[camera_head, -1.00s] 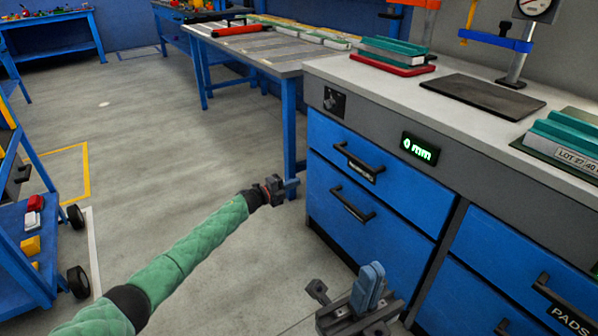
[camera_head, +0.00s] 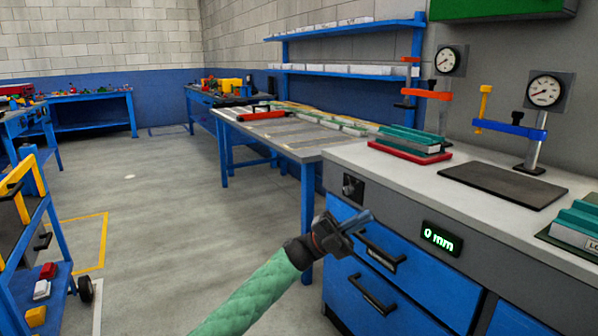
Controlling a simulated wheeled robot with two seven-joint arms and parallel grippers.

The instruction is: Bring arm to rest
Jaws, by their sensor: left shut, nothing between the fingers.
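My left arm, in a green quilted sleeve, comes in from the bottom of the head view. My left gripper (camera_head: 347,229) is shut and empty. It is in front of the blue drawer cabinet (camera_head: 398,297), near the upper drawer's dark handle (camera_head: 377,247) in the picture. I cannot tell whether it touches the cabinet. My right gripper is out of view.
The white worktop (camera_head: 390,175) holds a dark mat (camera_head: 502,186), teal blocks on a red base (camera_head: 411,142) and clamps with dial gauges. A long grey table (camera_head: 290,140) stands behind. A blue cart (camera_head: 48,245) is at left. The floor between is clear.

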